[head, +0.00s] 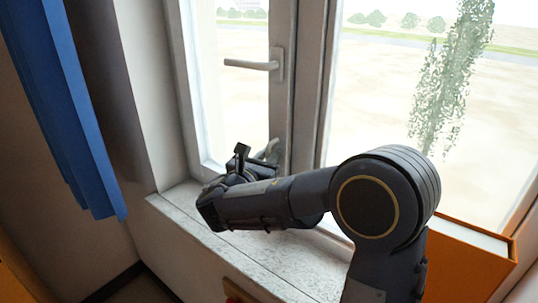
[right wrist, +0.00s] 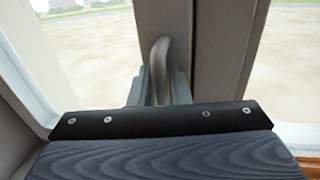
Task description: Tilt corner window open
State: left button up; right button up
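The corner window's sash (head: 302,90) has a grey-white frame and looks shut against its surround. Its lever handle (head: 252,65) lies level, pointing left, in the head view. My right gripper (head: 256,156) is low by the window frame, well below this lever and above the sill. Its fingers (right wrist: 157,92) stand apart in the right wrist view. A rounded grey bar (right wrist: 159,65) on the frame shows between them; I cannot tell whether they touch it. The bar's lower part is hidden behind the gripper body. My left gripper is not in view.
A speckled stone sill (head: 250,252) runs under the window. A blue curtain (head: 75,110) hangs at the left. An orange box-like thing (head: 455,265) stands at the right, partly behind my right arm. Part of a red object (head: 236,291) shows at the bottom.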

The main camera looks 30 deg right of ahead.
grip_shut()
